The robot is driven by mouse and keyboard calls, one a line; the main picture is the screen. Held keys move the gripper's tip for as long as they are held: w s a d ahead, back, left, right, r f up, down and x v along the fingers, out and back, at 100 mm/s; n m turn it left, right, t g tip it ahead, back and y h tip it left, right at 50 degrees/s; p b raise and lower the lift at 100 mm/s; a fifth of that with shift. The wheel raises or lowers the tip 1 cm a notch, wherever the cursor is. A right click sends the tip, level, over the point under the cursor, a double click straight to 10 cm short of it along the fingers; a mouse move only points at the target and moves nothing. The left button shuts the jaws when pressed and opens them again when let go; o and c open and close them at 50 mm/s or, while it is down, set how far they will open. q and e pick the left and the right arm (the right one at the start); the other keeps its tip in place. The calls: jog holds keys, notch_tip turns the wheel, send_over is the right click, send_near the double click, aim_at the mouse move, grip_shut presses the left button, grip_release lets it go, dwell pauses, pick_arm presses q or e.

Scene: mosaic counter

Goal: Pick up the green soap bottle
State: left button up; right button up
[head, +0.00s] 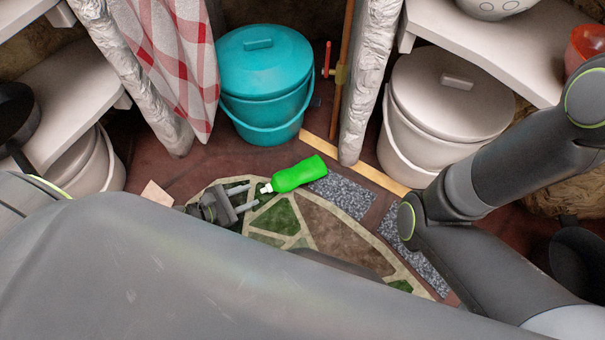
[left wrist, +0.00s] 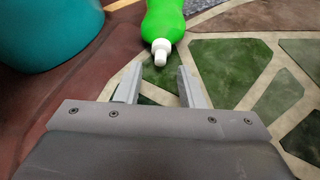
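The green soap bottle (head: 299,174) lies on its side on the mosaic surface, its white cap pointing left toward my left gripper. My left gripper (head: 252,194) is open and empty, just short of the cap in the head view. In the left wrist view the bottle (left wrist: 165,20) is at the top, with its white cap just beyond and between the two fingertips (left wrist: 160,82) of the gripper. The fingers are apart and do not close on anything. My right arm comes in from the right in the head view, but its gripper is not visible.
A teal lidded bucket (head: 264,85) stands behind the bottle and also shows in the left wrist view (left wrist: 45,30). A white lidded bin (head: 440,110) stands at the right. A checkered cloth (head: 175,50) hangs at the back left. The mosaic (head: 335,232) around the bottle is clear.

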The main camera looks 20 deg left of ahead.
aim_at(262, 191)
pick_arm(q)
jog(key=b+x, duration=0.2)
jog(key=x, duration=0.2)
jog(key=shift+w+d+f, duration=0.1)
jog(key=shift+d, duration=0.05)
jog(key=shift+w+d+f, duration=0.1)
jog(key=shift+w+d, duration=0.2)
jog(key=shift+w, duration=0.1)
grip_shut()
